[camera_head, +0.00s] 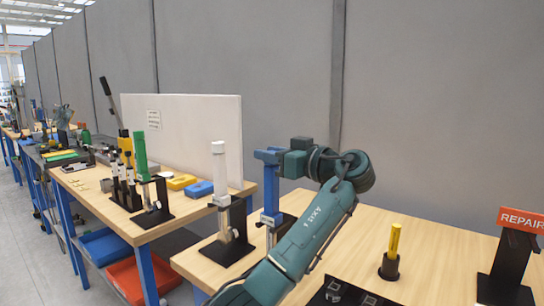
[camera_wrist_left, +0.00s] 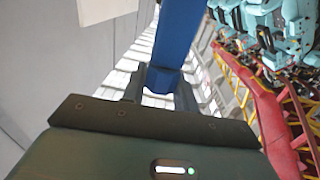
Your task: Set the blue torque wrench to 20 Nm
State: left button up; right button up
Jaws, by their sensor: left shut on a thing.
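The blue torque wrench (camera_head: 270,190) stands upright at the left end of the near wooden bench, its lower part near a black stand and partly behind my left arm. My left gripper (camera_head: 276,157) reaches in from the right and is shut on its blue upper part. In the left wrist view the dark fingers (camera_wrist_left: 160,93) close on both sides of the blue wrench (camera_wrist_left: 172,35). The scale setting is not readable. My right gripper is not in view.
A white-handled tool (camera_head: 218,165) stands in a black holder to the left, with a green-handled one (camera_head: 140,150) on the farther bench. A yellow-handled tool (camera_head: 395,242) and a REPAIR sign (camera_head: 522,219) stand at right. A white panel (camera_head: 200,130) is behind.

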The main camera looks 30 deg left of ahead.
pick_arm(q)
jog(key=shift+n+g, duration=0.4)
jog(key=shift+g, duration=0.3)
jog(key=shift+r, duration=0.1)
jog(key=o, duration=1)
jog(key=d, duration=0.4)
jog(key=d+b, duration=0.1)
jog(key=d, duration=0.3)
jog(key=s+d, duration=0.1)
jog(key=d, duration=0.4)
jog(key=shift+b, duration=0.35)
